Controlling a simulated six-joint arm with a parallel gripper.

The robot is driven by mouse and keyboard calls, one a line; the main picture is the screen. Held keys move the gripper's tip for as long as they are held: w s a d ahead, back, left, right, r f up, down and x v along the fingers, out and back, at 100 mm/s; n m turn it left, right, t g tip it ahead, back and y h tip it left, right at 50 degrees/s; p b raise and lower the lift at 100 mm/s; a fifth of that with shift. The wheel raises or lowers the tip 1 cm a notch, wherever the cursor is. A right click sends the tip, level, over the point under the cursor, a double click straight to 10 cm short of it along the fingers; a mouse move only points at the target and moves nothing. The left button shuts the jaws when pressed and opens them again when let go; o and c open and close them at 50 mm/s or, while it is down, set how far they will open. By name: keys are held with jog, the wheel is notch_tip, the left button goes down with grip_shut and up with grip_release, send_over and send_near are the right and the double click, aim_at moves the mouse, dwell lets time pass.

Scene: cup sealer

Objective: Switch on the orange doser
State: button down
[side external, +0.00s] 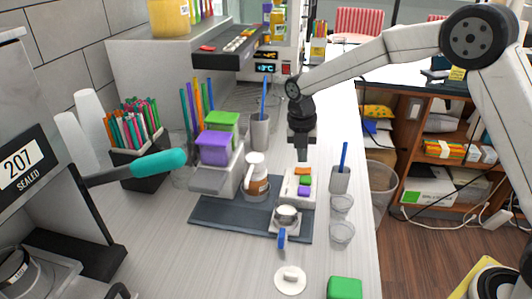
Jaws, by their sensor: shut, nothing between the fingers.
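A white switch panel (291,200) stands on the dark mat, with an orange switch (303,171) at its far end, then a green switch (305,180) and a purple switch (303,190). A white doser unit (222,178) to its left carries a purple container (213,149) and a green container (222,122). I cannot make out an orange container on it. My gripper (302,156) points down, shut and empty, just above or behind the orange switch. I cannot tell whether it touches the switch.
A small cup on a stand (286,214) is in front of the panel. Clear cups (342,204) and a grey holder (340,179) are to the right. The sealer (50,200) is at left.

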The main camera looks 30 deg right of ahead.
aim_at(300, 169)
notch_tip(300, 169, up, 12)
jog(key=w+a, duration=0.1)
dwell(0.4)
jog(key=shift+f, duration=0.1)
jog(key=shift+s+d+h, duration=0.3)
jog(key=shift+s+d, duration=0.1)
jog(key=shift+d, duration=0.05)
jog(key=shift+f, duration=0.15)
jog(key=f, duration=0.4)
jog(key=s+d+f, duration=0.1)
jog(key=f, duration=0.8)
jog(key=shift+s+d+f, duration=0.15)
jog(key=shift+s+f, duration=0.05)
jog(key=shift+f, duration=0.1)
jog(key=shift+f, duration=0.1)
